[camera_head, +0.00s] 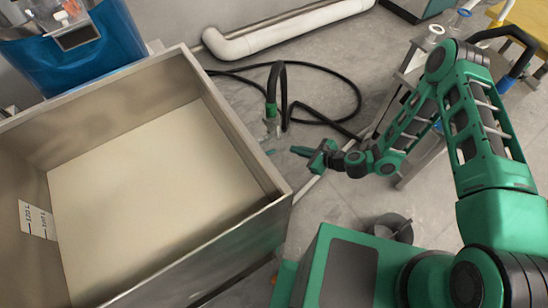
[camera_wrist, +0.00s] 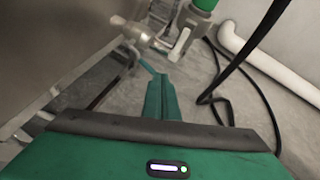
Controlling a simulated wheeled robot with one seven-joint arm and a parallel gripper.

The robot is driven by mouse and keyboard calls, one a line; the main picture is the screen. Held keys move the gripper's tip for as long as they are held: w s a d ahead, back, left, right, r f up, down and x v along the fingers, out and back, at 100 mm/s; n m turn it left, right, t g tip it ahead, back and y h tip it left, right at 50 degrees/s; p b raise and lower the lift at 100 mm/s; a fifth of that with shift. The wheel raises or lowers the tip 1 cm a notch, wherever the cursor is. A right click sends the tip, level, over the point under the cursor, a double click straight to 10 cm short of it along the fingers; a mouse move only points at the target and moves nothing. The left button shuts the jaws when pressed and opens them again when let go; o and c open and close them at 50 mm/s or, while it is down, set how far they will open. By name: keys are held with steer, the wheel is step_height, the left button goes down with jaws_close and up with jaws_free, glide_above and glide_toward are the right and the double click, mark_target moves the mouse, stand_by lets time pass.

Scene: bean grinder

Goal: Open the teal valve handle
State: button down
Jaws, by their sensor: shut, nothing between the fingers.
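The teal valve handle shows in the head view (camera_head: 270,152) as a small teal piece beside the right wall of the steel tank. In the wrist view, the handle (camera_wrist: 146,63) is a thin teal bar below a metal valve fitting (camera_wrist: 148,35). My gripper (camera_head: 298,151) is just right of the handle in the head view, with its fingers pointing left towards it. In the wrist view, my gripper (camera_wrist: 160,77) is shut and empty. Its tips appear close to the handle's lower end; I cannot tell whether they touch.
The open steel tank (camera_head: 232,123) fills the left. A black hose (camera_head: 345,78) with a green connector (camera_head: 271,109) rises near the valve and loops over the floor. A white pipe (camera_head: 290,30) runs along the wall. A grey bucket (camera_head: 392,226) stands on the floor.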

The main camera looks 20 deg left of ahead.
mark_target(270, 152)
steer(key=s+a+f+m+t, duration=0.2)
steer(key=s+f+m, duration=0.45)
steer(key=f, duration=0.25)
steer(key=w+a, duration=0.6)
steer(key=a, duration=0.1)
steer(key=shift+w+a+f+m+h, duration=0.25)
steer(key=shift+f+m+h, duration=0.1)
steer(key=shift+f, duration=0.1)
